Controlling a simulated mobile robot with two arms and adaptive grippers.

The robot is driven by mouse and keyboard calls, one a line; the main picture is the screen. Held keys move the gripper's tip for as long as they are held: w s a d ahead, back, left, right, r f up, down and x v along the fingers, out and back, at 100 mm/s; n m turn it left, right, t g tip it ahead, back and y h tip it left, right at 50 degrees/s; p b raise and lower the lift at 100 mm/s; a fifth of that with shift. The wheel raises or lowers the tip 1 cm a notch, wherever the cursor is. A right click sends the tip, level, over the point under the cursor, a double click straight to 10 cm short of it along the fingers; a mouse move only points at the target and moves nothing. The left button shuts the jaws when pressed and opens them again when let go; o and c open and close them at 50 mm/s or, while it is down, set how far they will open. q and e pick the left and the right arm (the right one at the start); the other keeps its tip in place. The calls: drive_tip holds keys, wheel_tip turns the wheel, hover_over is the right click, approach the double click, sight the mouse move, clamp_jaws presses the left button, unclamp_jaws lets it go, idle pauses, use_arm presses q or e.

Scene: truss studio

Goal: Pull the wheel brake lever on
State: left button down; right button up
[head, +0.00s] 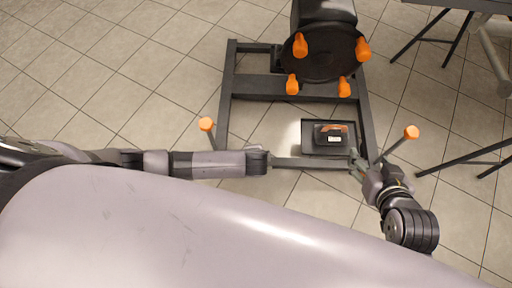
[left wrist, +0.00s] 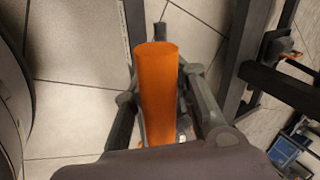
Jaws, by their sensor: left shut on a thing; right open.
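In the left wrist view an orange cylindrical grip (left wrist: 158,95) stands between the fingers of my left gripper (left wrist: 162,85), which is shut on it. In the head view my left forearm reaches the lower left of a dark metal frame, and I cannot see what its fingers hold. A lever with an orange knob (head: 206,124) rises beside the frame's left side, its lower end hidden behind my arm. A second orange-knobbed lever (head: 411,132) leans out at the right. My right gripper (head: 358,160) is open close to that lever's stem. I cannot tell which lever is the wheel brake.
The dark frame (head: 232,85) carries a black round part (head: 325,58) with several orange knobs. A black tray (head: 309,148) with a small dark box (head: 322,139) lies inside its near end. Dark stand legs (head: 420,38) are at the right. Tiled floor (head: 110,70) is clear at the left.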

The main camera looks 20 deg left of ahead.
use_arm(q)
drive_tip(key=s+d+f, duration=0.2)
drive_tip(key=s+f, duration=0.1)
drive_tip(key=s, duration=0.2)
drive_tip(key=shift+f+p, duration=0.2)
drive_tip(key=shift+p, duration=0.2)
use_arm(e)
drive_tip(key=s+d+f+g, duration=0.1)
drive_tip(key=s+f+g, duration=0.1)
drive_tip(key=s, duration=0.3)
drive_tip(key=shift+d+f+g+h, duration=0.35)
drive_tip(key=shift+f+g+h, duration=0.05)
drive_tip(key=shift+g, duration=0.1)
use_arm(q)
drive_tip(key=shift+s, duration=0.15)
use_arm(e)
drive_tip(key=shift+s, duration=0.1)
use_arm(q)
drive_tip(key=c, duration=1.5)
unclamp_jaws()
drive_tip(key=shift+c, duration=0.2)
use_arm(e)
drive_tip(key=shift+d, duration=0.1)
use_arm(q)
drive_tip(key=shift+a+r, duration=0.1)
drive_tip(key=shift+a, duration=0.05)
drive_tip(key=v, duration=1.1)
drive_tip(key=shift+s+r, duration=0.25)
drive_tip(key=shift+r, duration=0.05)
